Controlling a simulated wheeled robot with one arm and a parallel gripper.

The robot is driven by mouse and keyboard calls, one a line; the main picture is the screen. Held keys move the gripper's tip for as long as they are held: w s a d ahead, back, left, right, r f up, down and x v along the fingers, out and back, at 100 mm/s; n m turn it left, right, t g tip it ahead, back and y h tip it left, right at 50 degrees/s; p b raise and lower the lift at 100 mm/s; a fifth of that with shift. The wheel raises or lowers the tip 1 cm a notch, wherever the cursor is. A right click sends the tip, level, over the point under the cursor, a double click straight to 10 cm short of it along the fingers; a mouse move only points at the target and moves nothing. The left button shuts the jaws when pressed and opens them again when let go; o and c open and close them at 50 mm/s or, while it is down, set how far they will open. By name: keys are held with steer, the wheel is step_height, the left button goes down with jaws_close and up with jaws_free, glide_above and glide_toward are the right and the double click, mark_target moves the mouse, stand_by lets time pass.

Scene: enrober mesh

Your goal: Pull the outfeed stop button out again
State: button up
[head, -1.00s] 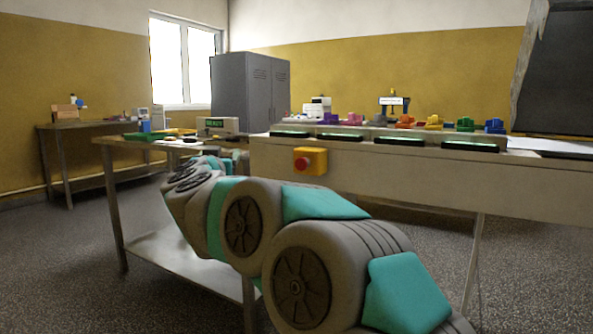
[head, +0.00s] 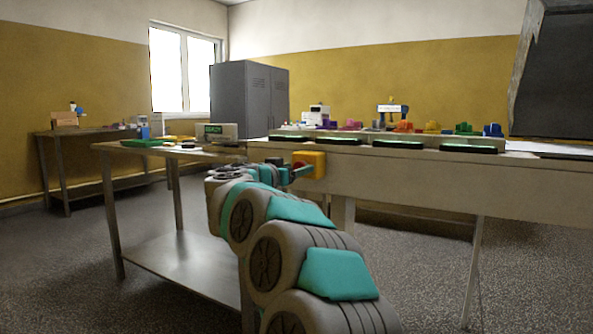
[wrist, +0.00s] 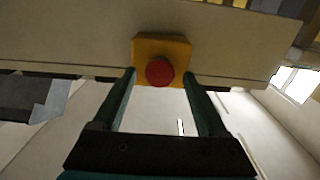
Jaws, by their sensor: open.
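The outfeed stop button is a red round knob (wrist: 159,71) on a yellow box (wrist: 148,46) fixed to the side of the pale machine. In the wrist view it lies ahead of my gripper (wrist: 160,78), between the lines of the two open teal fingers. The jaws are empty, and the fingertips reach close to the lower edge of the box. I cannot tell if they touch it. In the head view the yellow box (head: 316,160) shows at the machine's left end, with my gripper (head: 303,172) in front of it. The red knob is hidden there.
The conveyor side panel (head: 430,185) runs right from the box, with several lit green strips on top. A steel table (head: 125,149) stands at the left with a small display unit (head: 216,131). A grey locker (head: 240,100) stands behind.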

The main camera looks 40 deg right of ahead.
steer(key=shift+w+d+r, duration=0.1)
steer(key=shift+w+d, duration=0.05)
steer(key=shift+d, duration=0.2)
steer(key=shift+c, duration=0.3)
jaws_close()
stand_by(0.9)
